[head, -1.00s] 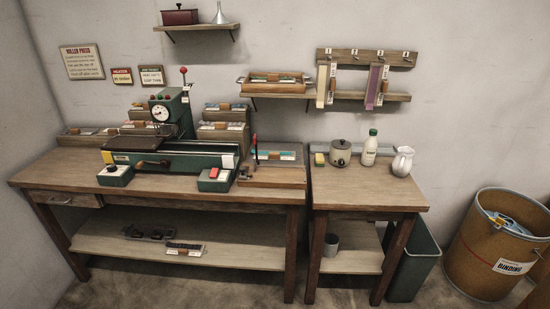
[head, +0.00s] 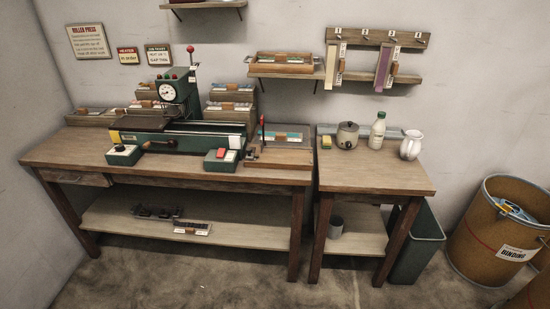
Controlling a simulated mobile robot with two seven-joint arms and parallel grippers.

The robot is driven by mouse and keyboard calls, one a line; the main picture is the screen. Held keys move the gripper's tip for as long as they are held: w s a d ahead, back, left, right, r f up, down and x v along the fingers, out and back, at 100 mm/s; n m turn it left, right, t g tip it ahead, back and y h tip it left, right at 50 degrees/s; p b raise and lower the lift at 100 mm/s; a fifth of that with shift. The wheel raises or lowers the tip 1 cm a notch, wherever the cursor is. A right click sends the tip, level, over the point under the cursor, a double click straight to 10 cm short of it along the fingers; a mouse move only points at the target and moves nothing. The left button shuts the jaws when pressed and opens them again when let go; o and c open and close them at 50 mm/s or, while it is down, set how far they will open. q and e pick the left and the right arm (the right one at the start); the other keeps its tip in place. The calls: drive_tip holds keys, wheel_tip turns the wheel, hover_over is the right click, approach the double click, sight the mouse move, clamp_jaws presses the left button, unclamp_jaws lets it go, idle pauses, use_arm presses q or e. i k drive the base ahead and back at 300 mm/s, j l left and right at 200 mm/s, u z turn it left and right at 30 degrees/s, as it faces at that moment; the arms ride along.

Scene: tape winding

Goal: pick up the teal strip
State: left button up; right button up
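A small teal patch, which may be the teal strip (head: 288,136), shows at the right end of the long bench, in or on a low holder behind a wooden block (head: 280,158). It is too small to tell whether it is a strip or a label. Stepped racks (head: 228,106) behind the press hold several strips in pale and bluish colours, too small to tell apart. Neither of my grippers is in view.
A green roller press (head: 170,140) with a gauge fills the long bench's middle. The small bench (head: 375,178) holds a pot (head: 347,136), bottle (head: 377,131) and jug (head: 411,146). Strips hang on wall pegs. A bin (head: 418,245) and drum (head: 480,240) stand right. Floor in front is clear.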

sight(269, 136)
drive_tip(key=i+l+z, duration=0.1)
drive_tip(key=i+l, duration=0.45)
drive_tip(key=i+l+z, duration=0.1)
drive_tip(key=i+l, duration=0.4)
drive_tip(key=i, duration=0.15)
